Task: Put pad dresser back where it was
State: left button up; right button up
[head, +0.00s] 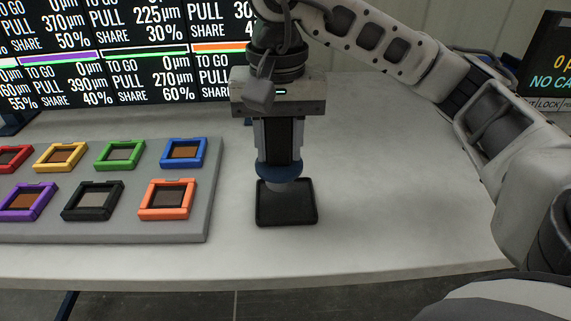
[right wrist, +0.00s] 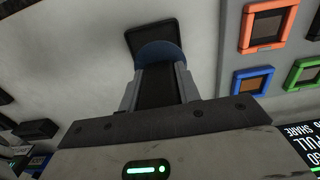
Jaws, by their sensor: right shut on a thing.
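My right gripper (head: 281,165) points straight down and is shut on the pad dresser (head: 284,176), a round thing with a blue top and a paler lower part. Its blue top also shows between the fingers in the right wrist view (right wrist: 161,50). The dresser is over a black square tray (head: 287,217) with a low rim on the table. Its lower end is at the tray's far half; I cannot tell whether it touches the tray floor. The tray also shows in the right wrist view (right wrist: 138,36), partly hidden by the dresser. My left gripper is not in view.
A grey board (head: 212,190) with several coloured square frames lies left of the tray, a small gap apart. A large screen (head: 150,88) stands behind it. Another screen (head: 548,60) is at the far right. The white table (head: 400,190) right of the tray is clear.

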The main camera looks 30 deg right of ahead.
aim_at(286, 165)
jog(key=shift+d+f, duration=0.15)
jog(key=shift+d, duration=0.05)
jog(key=shift+d+f, duration=0.3)
jog(key=shift+f, duration=0.1)
notch_tip(286, 165, down, 3)
jog(key=shift+w+d+f, duration=0.1)
jog(key=shift+f+b, duration=0.15)
jog(key=shift+b, duration=0.15)
jog(key=o, duration=0.6)
jog(key=shift+f, duration=0.1)
jog(key=shift+c, duration=0.2)
jog(key=o, duration=0.4)
